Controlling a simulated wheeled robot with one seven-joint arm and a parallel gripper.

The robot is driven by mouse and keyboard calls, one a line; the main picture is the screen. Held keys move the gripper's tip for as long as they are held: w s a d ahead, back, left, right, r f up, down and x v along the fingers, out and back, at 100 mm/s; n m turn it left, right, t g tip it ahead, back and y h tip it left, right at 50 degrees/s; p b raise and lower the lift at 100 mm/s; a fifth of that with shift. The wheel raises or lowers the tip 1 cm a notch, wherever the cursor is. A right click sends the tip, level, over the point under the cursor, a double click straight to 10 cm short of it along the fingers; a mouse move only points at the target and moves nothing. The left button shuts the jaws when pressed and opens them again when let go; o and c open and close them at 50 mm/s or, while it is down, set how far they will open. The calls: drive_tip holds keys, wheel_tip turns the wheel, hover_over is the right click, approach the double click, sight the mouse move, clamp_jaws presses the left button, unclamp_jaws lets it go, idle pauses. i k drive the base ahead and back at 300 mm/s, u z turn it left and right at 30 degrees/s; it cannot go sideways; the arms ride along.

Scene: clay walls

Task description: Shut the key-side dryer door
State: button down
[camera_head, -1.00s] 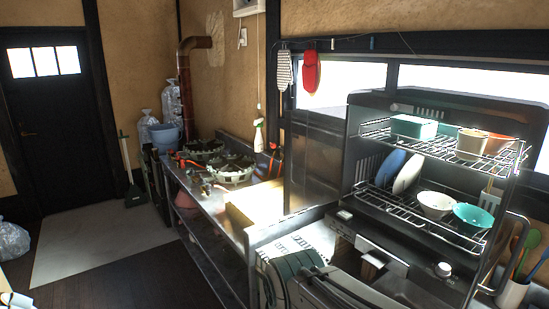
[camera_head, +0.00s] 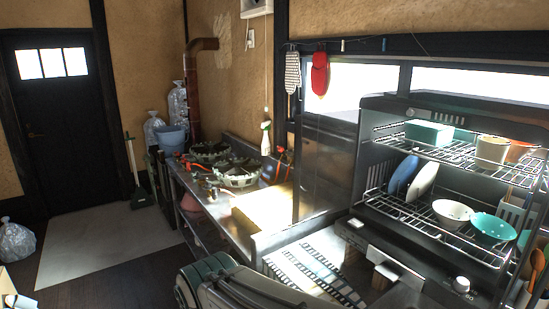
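The dish dryer (camera_head: 408,103) stands at the right on the counter. Its front is open, showing two wire racks with dishes. A dark see-through pane (camera_head: 330,150) stands upright at its left side; it looks like a door swung outward, but I cannot be sure. No key is clear to me. The dryer's lower front panel (camera_head: 415,283) has a round knob (camera_head: 461,284) and a small pale block (camera_head: 386,271) whose nature I cannot tell. My arm crosses the bottom middle, in front of the counter; my gripper is not in view.
Bowls (camera_head: 492,228) and plates (camera_head: 424,182) sit in the racks. A long metal counter (camera_head: 192,186) with burners (camera_head: 237,174) runs to the back left. Utensils (camera_head: 537,262) stand at the right edge.

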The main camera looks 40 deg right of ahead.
sight(327, 144)
drive_tip(key=i, duration=2.15)
drive_tip(key=z, duration=3.15)
drive_tip(key=k, duration=1.05)
drive_tip(key=u, duration=0.05)
drive_tip(key=i, duration=0.15)
drive_tip(key=z, duration=0.1)
